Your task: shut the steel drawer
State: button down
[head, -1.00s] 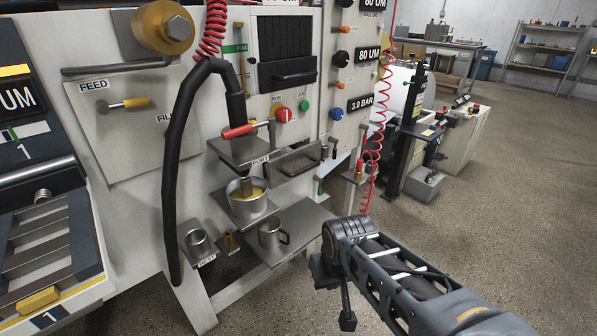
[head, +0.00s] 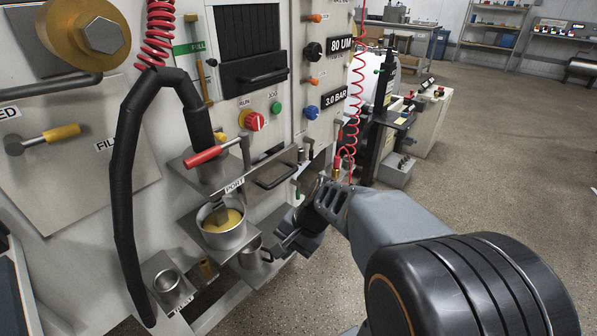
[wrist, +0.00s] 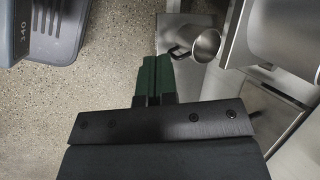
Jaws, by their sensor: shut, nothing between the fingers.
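The steel drawer (head: 275,172) is in the machine front below the knobs, right of the PORT label, with a bar handle on its front. It appears to stand out from the panel, but how far is unclear. A steel box edge at lower right in the wrist view (wrist: 265,118) looks like the same drawer. My gripper (wrist: 157,66) is shut and empty, its green fingers together, left of that steel edge and apart from it. In the head view my gripper is a dark block below and right of the drawer; its fingertips are not clear there.
A pot of yellow liquid (head: 224,222) stands on a shelf below the port. A steel mug (wrist: 206,44) is just beyond my fingertips in the wrist view. A black hose (head: 125,190) hangs left; a red coiled hose (head: 354,105) hangs right. Floor at right is open.

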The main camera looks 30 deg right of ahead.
jog(key=w+d+r+m+t+y+p, duration=0.1)
jog(key=w+d+r+m+t+y, duration=0.15)
jog(key=w+d+m, duration=0.45)
jog(key=m+t+h+p, duration=0.1)
jog(key=m+t+p, duration=0.1)
jog(key=m+t, duration=1)
send_near(290, 171)
jog(key=w+b, duration=0.1)
jog(key=w+a+m+g+b, duration=0.1)
jog(key=w, duration=0.1)
jog(key=w+m+g+b, duration=0.1)
jog(key=shift+w+a+h, duration=0.25)
jog(key=shift+w+a, duration=0.15)
jog(key=shift+x, duration=0.85)
jog(key=x, duration=0.4)
jog(key=shift+r+b, duration=0.35)
jog(key=shift+r, duration=0.05)
jog(key=shift+w+a+r, duration=0.15)
jog(key=shift+w+r, duration=0.05)
jog(key=shift+w, duration=0.05)
jog(key=shift+r, duration=0.1)
